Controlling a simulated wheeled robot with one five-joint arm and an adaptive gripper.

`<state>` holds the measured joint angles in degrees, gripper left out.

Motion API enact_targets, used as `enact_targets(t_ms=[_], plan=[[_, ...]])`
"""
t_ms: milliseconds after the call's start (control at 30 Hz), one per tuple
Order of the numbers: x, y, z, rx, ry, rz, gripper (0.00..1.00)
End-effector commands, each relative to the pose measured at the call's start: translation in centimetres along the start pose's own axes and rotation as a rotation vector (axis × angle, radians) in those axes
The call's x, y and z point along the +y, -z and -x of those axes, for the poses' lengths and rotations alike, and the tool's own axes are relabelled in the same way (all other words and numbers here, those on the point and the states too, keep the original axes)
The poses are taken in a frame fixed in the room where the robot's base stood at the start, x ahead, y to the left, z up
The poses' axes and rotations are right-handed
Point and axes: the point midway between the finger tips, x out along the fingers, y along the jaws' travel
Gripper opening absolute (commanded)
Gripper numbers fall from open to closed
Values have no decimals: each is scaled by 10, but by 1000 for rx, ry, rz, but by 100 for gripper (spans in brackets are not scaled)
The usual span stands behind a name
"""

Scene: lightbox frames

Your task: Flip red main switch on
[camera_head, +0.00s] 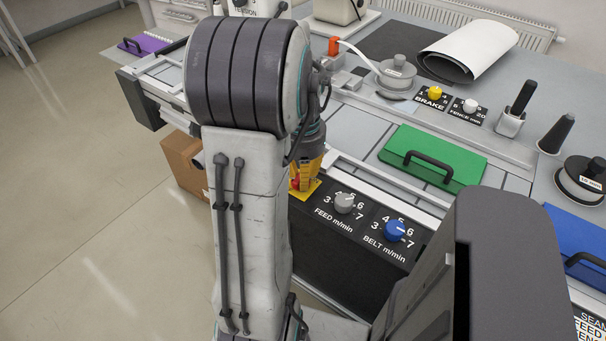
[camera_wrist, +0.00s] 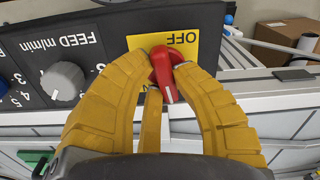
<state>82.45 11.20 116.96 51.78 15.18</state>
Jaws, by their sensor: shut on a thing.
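The red main switch (camera_wrist: 163,62) is on a yellow plate (camera_wrist: 205,45) with the word OFF upside down in the wrist view. Its red handle has a white line and points down in that view. My gripper (camera_wrist: 162,70) has yellow fingers, one on each side of the handle, and is shut on it. In the head view my yellow gripper (camera_head: 308,172) stands at the left end of the dark front panel. Only a small red part of the switch (camera_head: 295,184) shows there, above the yellow plate (camera_head: 306,193). My arm hides what lies left of it.
Right of the switch in the head view are the grey FEED knob (camera_head: 344,202) and the blue BELT knob (camera_head: 395,230). A green cover (camera_head: 420,150) with a black handle lies above them. A cardboard box (camera_head: 184,160) stands on the floor at left.

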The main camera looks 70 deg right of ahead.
Motion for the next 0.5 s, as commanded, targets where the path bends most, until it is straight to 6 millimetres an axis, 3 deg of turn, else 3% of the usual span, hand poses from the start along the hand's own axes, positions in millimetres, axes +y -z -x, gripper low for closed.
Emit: enact_targets(t_ms=[500], plan=[[0, -2, -1, -4, -2, -183, 0]])
